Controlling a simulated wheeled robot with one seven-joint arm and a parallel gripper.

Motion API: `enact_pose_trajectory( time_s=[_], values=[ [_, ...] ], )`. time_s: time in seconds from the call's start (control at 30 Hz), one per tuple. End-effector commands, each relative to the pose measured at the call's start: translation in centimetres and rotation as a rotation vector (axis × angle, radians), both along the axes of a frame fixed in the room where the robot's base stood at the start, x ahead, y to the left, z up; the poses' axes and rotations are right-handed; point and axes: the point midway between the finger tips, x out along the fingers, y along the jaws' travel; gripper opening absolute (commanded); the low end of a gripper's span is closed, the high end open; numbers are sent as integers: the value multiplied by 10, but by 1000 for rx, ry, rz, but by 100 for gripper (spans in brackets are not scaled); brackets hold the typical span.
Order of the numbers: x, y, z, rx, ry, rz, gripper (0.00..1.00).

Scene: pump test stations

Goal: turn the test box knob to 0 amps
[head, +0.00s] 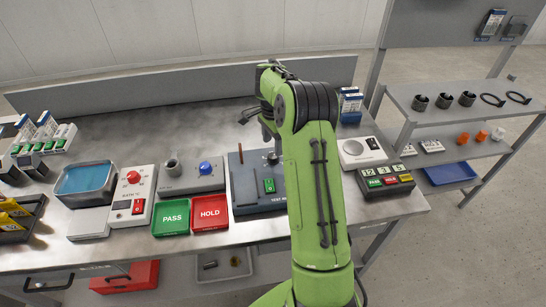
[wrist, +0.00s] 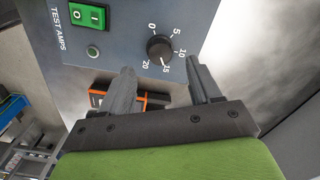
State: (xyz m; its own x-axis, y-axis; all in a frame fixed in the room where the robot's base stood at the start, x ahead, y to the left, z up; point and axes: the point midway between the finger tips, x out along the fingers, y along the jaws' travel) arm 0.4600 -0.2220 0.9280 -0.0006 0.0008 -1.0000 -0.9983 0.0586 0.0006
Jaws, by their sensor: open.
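The test box (head: 245,195) is a blue-grey box on the bench, partly behind my arm in the head view. In the wrist view its face (wrist: 120,50) carries a green rocker switch (wrist: 88,16), a small green lamp (wrist: 93,52) and the TEST AMPS lettering. The black knob (wrist: 159,48) has a scale of 0, 5, 10, 15 and 20 around it. Its pale mark appears to point towards 15. My gripper (wrist: 160,66) is open and empty, its fingertips apart on either side just below the knob. I cannot tell whether they touch it.
Left of the test box are a grey unit with a blue knob (head: 205,168), a green PASS tray (head: 171,218) and a red HOLD tray (head: 210,214). Right of my arm are a white dial unit (head: 354,150) and a digital counter (head: 384,181). A shelf rack stands farther right.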

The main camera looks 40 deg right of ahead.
Motion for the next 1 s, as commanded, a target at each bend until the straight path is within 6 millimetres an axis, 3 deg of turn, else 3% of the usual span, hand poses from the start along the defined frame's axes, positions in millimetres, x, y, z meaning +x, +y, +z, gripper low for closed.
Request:
enact_pose_trajectory(
  time_s=[0.03, 0.2, 0.57, 0.93, 1.0],
  values=[
    [-1, 1, -15, 3, 4, 0, 63],
    [0, 0, -45, 1, 2, 0, 63],
    [0, 0, -54, 0, -1, 1, 63],
    [0, 0, -53, 0, -1, 1, 8],
    [0, 0, -53, 0, -1, 2, 7]
  ],
)
